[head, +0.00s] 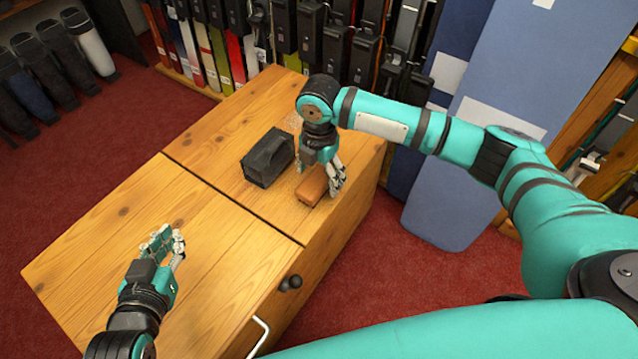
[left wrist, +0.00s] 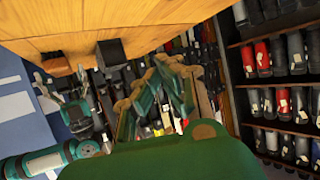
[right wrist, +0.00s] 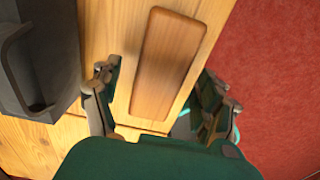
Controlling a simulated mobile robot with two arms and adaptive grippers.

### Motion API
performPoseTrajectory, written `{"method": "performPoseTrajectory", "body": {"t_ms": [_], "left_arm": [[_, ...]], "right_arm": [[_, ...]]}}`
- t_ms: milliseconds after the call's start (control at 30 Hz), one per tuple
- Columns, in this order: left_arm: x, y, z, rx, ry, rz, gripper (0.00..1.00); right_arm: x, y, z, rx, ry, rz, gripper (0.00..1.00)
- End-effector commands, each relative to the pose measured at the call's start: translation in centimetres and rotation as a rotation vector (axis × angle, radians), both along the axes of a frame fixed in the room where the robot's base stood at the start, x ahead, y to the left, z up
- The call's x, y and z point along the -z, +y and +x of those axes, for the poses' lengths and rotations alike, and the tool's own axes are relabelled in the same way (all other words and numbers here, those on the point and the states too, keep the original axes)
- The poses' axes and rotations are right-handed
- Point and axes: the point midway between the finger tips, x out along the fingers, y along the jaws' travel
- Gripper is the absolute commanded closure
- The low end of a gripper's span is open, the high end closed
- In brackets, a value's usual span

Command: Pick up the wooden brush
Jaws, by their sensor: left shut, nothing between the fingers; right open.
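The wooden brush (head: 312,187) is a small reddish-brown block lying on the bench top near its right edge. In the right wrist view the brush (right wrist: 168,62) is a long rounded wooden block, lying lengthwise ahead of my fingers. My right gripper (head: 322,184) is open, pointing down over the brush. In the right wrist view its fingers (right wrist: 160,108) stand apart on either side of the brush's near end. I cannot tell whether they touch it. My left gripper (head: 172,245) is shut and empty, above the near left part of the bench, well away from the brush.
A dark grey box-shaped holder (head: 268,158) stands on the wooden bench (head: 225,119) just left of the brush; it is close to one finger in the right wrist view (right wrist: 40,60). A blue-grey panel (head: 462,190) stands beyond the bench's right side. The bench's near left part is mostly clear.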

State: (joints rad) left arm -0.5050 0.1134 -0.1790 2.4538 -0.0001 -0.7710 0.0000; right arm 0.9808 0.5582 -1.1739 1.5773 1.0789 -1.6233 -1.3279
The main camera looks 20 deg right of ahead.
Motion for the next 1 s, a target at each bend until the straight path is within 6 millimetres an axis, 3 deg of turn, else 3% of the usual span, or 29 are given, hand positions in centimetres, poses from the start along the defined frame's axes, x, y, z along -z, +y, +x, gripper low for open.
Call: {"method": "performPoseTrajectory", "body": {"t_ms": [200, 433, 900, 1000], "left_arm": [[-1.7, -0.5, 0.9, 0.007, -0.101, -0.024, 1.0], [-1.8, -0.5, 0.9, 0.007, -0.104, -0.025, 1.0], [-1.8, -0.5, 0.9, 0.006, -0.103, -0.024, 1.0], [-1.8, -0.5, 0.9, 0.006, -0.103, -0.024, 1.0]], "right_arm": [[1.1, 0.0, 0.0, -0.001, -0.001, -0.001, 0.23], [1.1, 0.0, 0.0, -0.001, -0.001, -0.001, 0.23], [1.1, 0.0, 0.0, 0.0, -0.001, -0.001, 0.85], [1.0, 0.0, 0.0, 0.0, -0.001, -0.001, 0.87]]}}
